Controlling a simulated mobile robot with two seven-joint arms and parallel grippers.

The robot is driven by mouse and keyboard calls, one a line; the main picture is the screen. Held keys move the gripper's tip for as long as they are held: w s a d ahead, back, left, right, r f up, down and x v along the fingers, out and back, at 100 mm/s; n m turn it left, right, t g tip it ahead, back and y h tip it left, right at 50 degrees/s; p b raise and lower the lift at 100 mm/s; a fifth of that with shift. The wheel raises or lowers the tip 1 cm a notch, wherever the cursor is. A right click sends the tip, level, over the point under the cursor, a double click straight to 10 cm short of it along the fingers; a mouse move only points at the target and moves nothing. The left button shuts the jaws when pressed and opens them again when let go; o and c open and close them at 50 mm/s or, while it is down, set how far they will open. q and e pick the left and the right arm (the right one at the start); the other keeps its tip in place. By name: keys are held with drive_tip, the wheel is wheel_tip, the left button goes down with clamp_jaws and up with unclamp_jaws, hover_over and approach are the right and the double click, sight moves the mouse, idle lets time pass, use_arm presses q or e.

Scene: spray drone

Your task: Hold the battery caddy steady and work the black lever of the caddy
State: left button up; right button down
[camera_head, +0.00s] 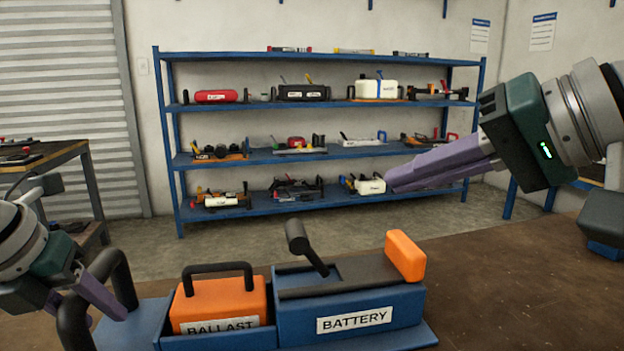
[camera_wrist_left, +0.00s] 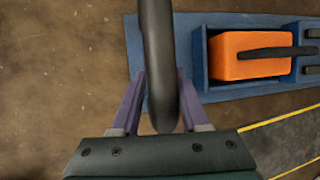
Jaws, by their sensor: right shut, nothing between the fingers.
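The blue battery caddy (camera_head: 435,335) stands on the brown table and also shows in the left wrist view (camera_wrist_left: 203,60). Its black lever (camera_head: 305,248) rises from the BATTERY compartment and leans to the left, its thick end on top. A dark grey bar with an orange block (camera_head: 405,256) at its right end lies over that compartment. My left gripper (camera_head: 105,298) is shut on the caddy's black arched handle (camera_head: 122,275), with a finger on each side in the left wrist view (camera_wrist_left: 160,75). My right gripper (camera_head: 390,183) is shut and empty, above and behind the orange block, apart from the lever.
An orange BALLAST block (camera_head: 218,300) with a black handle sits in the caddy's left compartment. The table (camera_head: 530,290) is bare to the right. A blue shelf rack (camera_head: 325,159) with several tools stands against the back wall. A workbench (camera_head: 75,153) stands at left.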

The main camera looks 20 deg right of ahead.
use_arm(q)
drive_tip(key=o, duration=0.3)
drive_tip(key=shift+o, duration=0.2)
drive_tip(key=v, duration=1.2)
drive_tip(key=s+d+r+n+h+p, duration=0.2)
drive_tip(key=s+d+n+p, duration=1)
drive_tip(key=s+n+p, duration=0.15)
drive_tip(key=s+a+r+n+g+y+p, duration=0.1)
drive_tip(key=s+a+r+n+y+p, duration=0.2)
drive_tip(key=s+a+n, duration=0.6)
drive_tip(key=s+a+r+n+y+p, duration=0.1)
drive_tip(key=s+a+r+n+p, duration=0.35)
drive_tip(key=n, duration=0.75)
use_arm(e)
drive_tip(key=s+r+n+g+h+p, duration=0.1)
drive_tip(key=s+n+g+h, duration=0.25)
drive_tip(key=s, duration=0.85)
drive_tip(key=s+r+n+g+h, duration=0.2)
drive_tip(key=s+n+g, duration=0.15)
drive_tip(key=s, duration=0.75)
use_arm(q)
wheel_tip(320, 180, up, 36)
drive_tip(key=d+p, duration=0.1)
drive_tip(key=p, duration=3.6)
drive_tip(key=shift+s+d, duration=0.15)
drive_tip(key=shift+d, duration=0.05)
use_arm(e)
wheel_tip(320, 180, up, 37)
drive_tip(key=shift+a+f, duration=0.15)
drive_tip(key=shift+a, duration=0.25)
